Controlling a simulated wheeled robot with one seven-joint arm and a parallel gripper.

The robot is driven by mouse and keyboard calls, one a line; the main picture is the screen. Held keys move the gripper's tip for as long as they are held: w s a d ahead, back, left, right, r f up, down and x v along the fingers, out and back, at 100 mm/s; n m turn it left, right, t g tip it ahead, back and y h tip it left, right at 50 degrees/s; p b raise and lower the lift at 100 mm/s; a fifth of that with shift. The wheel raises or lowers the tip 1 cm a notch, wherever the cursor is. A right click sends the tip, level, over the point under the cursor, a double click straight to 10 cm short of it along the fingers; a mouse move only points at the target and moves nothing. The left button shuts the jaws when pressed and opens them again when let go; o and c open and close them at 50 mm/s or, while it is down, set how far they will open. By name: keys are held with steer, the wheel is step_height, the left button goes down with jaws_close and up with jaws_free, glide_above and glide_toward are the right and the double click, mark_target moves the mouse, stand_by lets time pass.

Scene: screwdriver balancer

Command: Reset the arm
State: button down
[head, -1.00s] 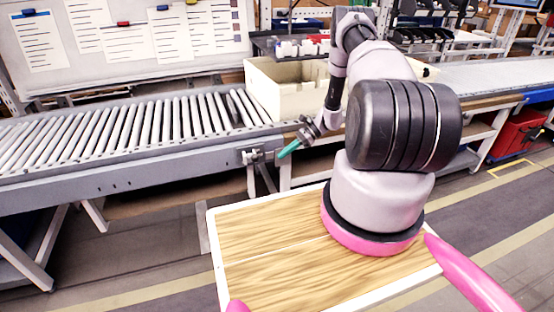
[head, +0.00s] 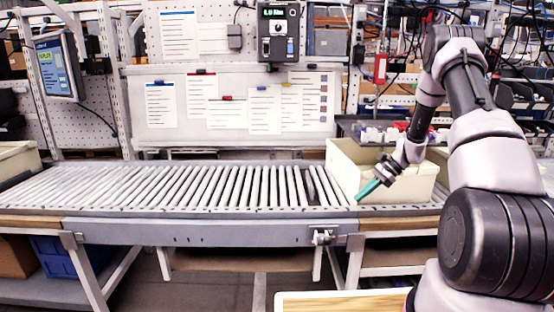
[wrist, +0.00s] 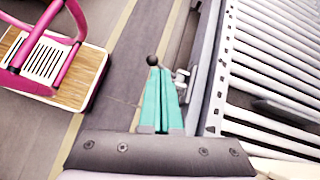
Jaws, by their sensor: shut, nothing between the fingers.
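My gripper (head: 368,190) has teal fingers and shows in the head view at the right of centre, in front of a cream bin and over the front edge of the roller conveyor. In the wrist view the teal fingers (wrist: 159,100) lie side by side, closed together, with nothing held between them. A small dark ball (wrist: 152,60) shows at the fingertips in the wrist view; I cannot tell whether it touches them. My arm reaches in from the right of the head view.
The roller conveyor (head: 180,187) spans the left and middle. The cream bin (head: 345,165) stands at its right end, close behind my gripper. A metal bracket (head: 322,237) sits on the conveyor's front rail. A whiteboard (head: 235,105) with papers and a screen (head: 58,68) are behind.

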steer(key=s+a+r+n+t+h, duration=0.1)
steer(key=s+r+n, duration=0.15)
steer(key=r, duration=0.55)
steer(key=s+a+r+n+t+h, duration=0.15)
steer(key=s+r, duration=0.25)
steer(key=r, duration=0.5)
steer(key=s+a+r+n+h, duration=0.1)
steer(key=s+a+r+h, duration=0.15)
steer(key=r, duration=0.55)
steer(key=s+r+n+t, duration=0.2)
steer(key=s+r, duration=0.2)
steer(key=s, duration=0.3)
steer(key=s+r+n+t+h, duration=0.1)
steer(key=s+r+t, duration=0.1)
steer(key=s+r, duration=0.2)
steer(key=s+r+n+t+h, duration=0.1)
steer(key=s+r, duration=0.3)
steer(key=s, duration=0.5)
steer(key=shift+s+a+n+t, duration=0.35)
steer(key=shift+a+n+t, duration=0.1)
steer(key=shift+n, duration=0.35)
